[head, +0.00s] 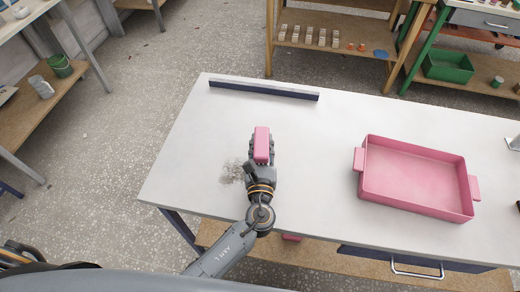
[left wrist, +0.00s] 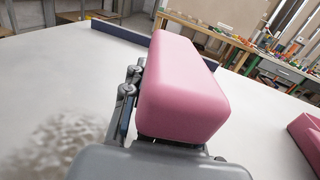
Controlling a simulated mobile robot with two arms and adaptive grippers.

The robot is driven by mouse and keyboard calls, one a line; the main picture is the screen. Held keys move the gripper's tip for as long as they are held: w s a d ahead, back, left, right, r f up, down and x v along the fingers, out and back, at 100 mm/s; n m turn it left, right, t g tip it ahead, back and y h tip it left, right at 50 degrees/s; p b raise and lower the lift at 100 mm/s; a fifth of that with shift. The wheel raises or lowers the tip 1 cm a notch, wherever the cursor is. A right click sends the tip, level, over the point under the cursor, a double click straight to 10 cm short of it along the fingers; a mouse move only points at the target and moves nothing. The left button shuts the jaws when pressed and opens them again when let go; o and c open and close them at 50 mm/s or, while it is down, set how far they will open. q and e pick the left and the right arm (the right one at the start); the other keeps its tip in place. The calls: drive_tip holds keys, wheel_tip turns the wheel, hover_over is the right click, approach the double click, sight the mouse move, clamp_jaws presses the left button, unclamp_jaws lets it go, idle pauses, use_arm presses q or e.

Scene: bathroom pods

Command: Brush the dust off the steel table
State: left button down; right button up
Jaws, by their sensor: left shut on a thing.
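My left gripper (head: 262,160) is shut on a pink block-shaped brush (head: 262,139). The brush also fills the middle of the left wrist view (left wrist: 183,90); its underside is hidden, so I cannot tell whether it touches the table. The steel table (head: 325,130) is pale and flat. A grey patch of dust (head: 231,172) lies on it just left of my left gripper. The dust also shows at the lower left of the left wrist view (left wrist: 65,140). My right gripper is not in view.
A pink tray (head: 415,175) with two handles stands on the table to the right. A dark low bar (head: 263,91) lies along the far edge. The tabletop between brush and tray is clear. Shelves with a green crate (head: 448,67) stand behind.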

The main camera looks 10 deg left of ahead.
sight(262, 132)
use_arm(q)
drive_tip(key=shift+w, duration=0.3)
drive_tip(key=shift+r, duration=0.1)
wheel_tip(262, 132, up, 6)
drive_tip(key=p, duration=0.5)
drive_tip(key=shift+p, duration=0.35)
wheel_tip(262, 132, up, 3)
drive_tip(key=p, duration=0.3)
idle(0.3)
